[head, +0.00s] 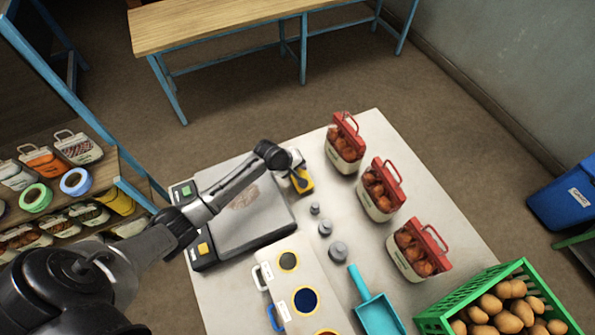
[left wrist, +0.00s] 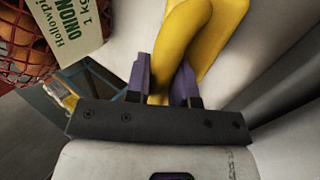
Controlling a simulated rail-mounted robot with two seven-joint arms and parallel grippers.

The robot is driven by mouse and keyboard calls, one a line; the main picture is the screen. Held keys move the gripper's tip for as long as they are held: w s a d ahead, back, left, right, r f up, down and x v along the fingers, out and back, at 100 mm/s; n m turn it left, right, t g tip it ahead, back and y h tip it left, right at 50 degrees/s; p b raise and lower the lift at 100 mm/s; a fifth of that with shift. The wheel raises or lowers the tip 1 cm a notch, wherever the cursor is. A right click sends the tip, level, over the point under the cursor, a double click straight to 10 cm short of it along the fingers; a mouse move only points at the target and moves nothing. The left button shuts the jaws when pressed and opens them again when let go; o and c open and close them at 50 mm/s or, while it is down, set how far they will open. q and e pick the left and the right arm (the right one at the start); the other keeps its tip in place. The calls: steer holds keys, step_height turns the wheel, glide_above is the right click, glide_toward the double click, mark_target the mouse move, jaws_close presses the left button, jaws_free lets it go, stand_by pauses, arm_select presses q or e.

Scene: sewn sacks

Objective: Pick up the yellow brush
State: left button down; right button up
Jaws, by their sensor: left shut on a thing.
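The yellow brush (head: 305,184) is at the far part of the white table, between the scale and the onion sacks, partly hidden by my left gripper (head: 298,174). In the left wrist view, the brush's smooth yellow body (left wrist: 205,28) narrows to a handle between the two purple fingers of my left gripper (left wrist: 162,84). The fingers are shut on that handle. I cannot tell whether the brush touches the table. My right gripper is in neither view.
Onion sacks with red handles (head: 380,188) stand right of the brush. Grey weights (head: 325,228), a teal scoop (head: 376,312) and a green crate of potatoes (head: 452,304) are nearer. The flat scale (head: 243,220) lies left, under my arm. A wooden bench (head: 215,20) stands behind.

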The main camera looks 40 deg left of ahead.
arm_select(q)
steer(key=shift+r, duration=0.45)
steer(key=r, duration=0.3)
steer(key=shift+s+d+r, duration=0.15)
steer(key=shift+d+r, duration=0.2)
steer(key=shift+d, duration=0.05)
steer(key=s+d+r, duration=0.4)
steer(key=d+r, duration=0.2)
steer(key=d, duration=0.3)
steer(key=shift+s+d+r, duration=0.2)
steer(key=shift+s+d, duration=0.15)
steer(key=shift+s, duration=0.05)
